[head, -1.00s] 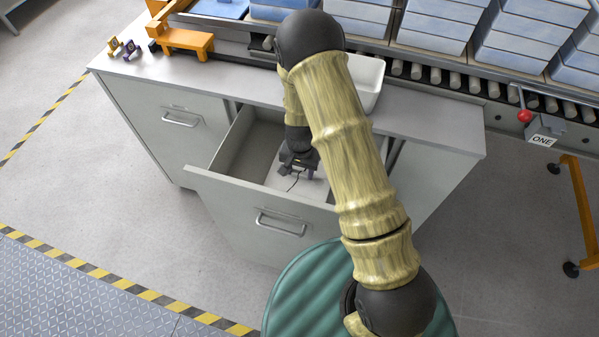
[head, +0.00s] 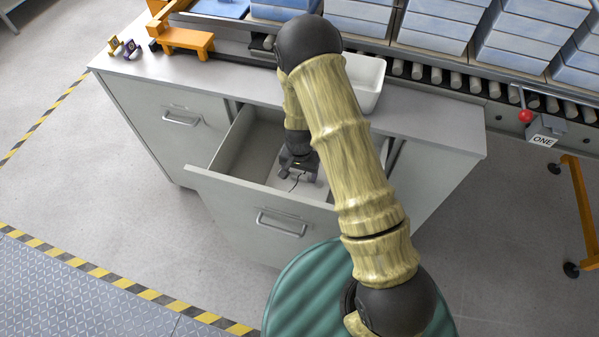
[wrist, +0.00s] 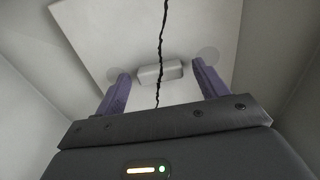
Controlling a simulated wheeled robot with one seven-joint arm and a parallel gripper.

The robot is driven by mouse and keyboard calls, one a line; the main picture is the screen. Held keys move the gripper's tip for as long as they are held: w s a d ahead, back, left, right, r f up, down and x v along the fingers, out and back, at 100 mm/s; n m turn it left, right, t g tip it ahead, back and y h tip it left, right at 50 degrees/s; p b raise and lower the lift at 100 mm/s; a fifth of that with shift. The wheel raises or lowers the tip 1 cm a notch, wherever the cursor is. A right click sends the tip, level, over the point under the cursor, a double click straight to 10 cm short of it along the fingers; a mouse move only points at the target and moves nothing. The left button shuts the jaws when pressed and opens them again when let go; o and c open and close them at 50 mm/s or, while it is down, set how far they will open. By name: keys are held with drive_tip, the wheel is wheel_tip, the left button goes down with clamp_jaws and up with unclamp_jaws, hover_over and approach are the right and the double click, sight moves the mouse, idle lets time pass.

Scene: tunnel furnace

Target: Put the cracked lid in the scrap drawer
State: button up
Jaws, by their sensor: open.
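The cracked lid (wrist: 100,35) is a pale plate lying in the open drawer, with a jagged black crack running across it. A small block-shaped handle (wrist: 160,72) stands at its middle. In the head view, part of the lid (head: 280,182) and its crack show on the drawer's floor. My gripper (wrist: 160,78) is open, with its purple fingers on either side of the handle and a gap on each side. In the head view my gripper (head: 298,172) reaches down inside the scrap drawer (head: 225,188), which is pulled out. My arm hides the drawer's right part.
A white bin (head: 366,82) stands on the grey counter (head: 430,125) behind my arm. An orange stand (head: 187,40) and small purple-and-yellow pieces (head: 126,47) are at the counter's left. A roller conveyor with blue-grey stacks runs behind. The drawer's walls close around my gripper.

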wheel_tip(320, 180, up, 12)
idle(0.5)
idle(0.4)
wheel_tip(320, 180, up, 10)
drive_tip(key=n+t, duration=0.1)
drive_tip(key=n, duration=0.1)
hover_over(301, 176)
drive_tip(key=s+d, duration=0.6)
drive_tip(key=s+d+r+n+t, duration=0.1)
drive_tip(key=s+d+r+n, duration=0.1)
drive_tip(key=s+d+r, duration=0.2)
drive_tip(key=s, duration=0.3)
drive_tip(key=shift+r+t, duration=0.3)
drive_tip(key=shift+r, duration=0.1)
drive_tip(key=shift+s, duration=0.1)
